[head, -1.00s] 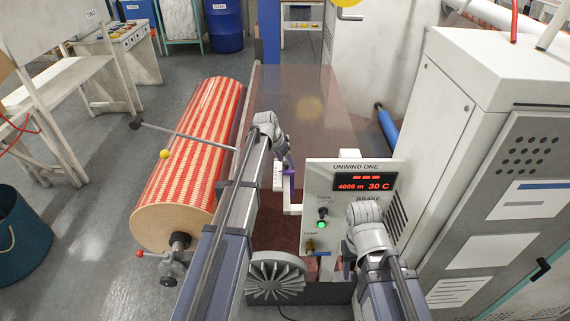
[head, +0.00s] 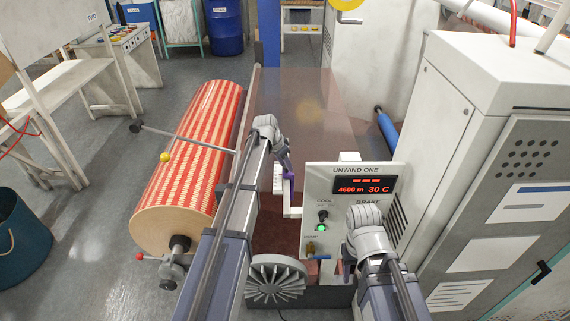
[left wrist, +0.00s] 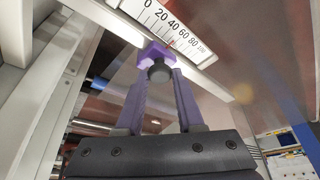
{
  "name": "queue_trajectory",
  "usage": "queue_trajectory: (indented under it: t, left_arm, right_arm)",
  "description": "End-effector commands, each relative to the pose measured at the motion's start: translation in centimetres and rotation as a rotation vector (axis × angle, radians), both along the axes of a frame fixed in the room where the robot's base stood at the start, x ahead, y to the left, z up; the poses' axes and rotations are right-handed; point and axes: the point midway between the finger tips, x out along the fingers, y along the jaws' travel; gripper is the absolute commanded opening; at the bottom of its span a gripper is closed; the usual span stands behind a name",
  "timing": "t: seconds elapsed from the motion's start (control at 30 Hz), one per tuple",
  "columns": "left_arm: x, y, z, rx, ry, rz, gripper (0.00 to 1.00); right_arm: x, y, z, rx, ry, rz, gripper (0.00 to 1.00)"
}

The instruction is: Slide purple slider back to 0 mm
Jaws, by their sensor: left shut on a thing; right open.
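The purple slider (left wrist: 155,52) with its dark round knob (left wrist: 159,72) sits at the edge of the white numbered scale (left wrist: 172,28) in the left wrist view. It stands beside the middle part of the scale; I cannot read its exact value. My left gripper (left wrist: 158,77) has its two purple fingers closed on the knob from either side. In the head view the left gripper (head: 288,176) is beside the small white scale (head: 278,178), left of the control panel. My right gripper (head: 347,268) is open and empty, low in front of the panel; its fingertips are partly hidden.
A red-striped roll (head: 195,165) lies to the left. A tall grey cabinet (head: 445,145) stands close on the right. A translucent sheet (head: 305,105) stretches behind.

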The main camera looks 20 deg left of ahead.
Motion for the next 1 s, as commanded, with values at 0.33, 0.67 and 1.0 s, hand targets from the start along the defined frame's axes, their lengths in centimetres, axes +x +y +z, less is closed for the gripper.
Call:
queue_trajectory:
  t: [0.33,0.67,1.0]
  left_arm:
    - [0.0,0.0,0.0,0.0,0.0,0.0,0.0]
    - [0.0,0.0,0.0,0.0,0.0,0.0,0.0]
    - [-3.1,-0.9,0.0,0.0,0.001,-0.001,0.0]
  right_arm:
    - [0.0,0.0,0.0,0.0,0.0,0.0,0.5]
    - [0.0,0.0,0.0,0.0,0.0,0.0,0.5]
    - [0.0,0.0,0.0,0.0,0.0,0.0,0.5]
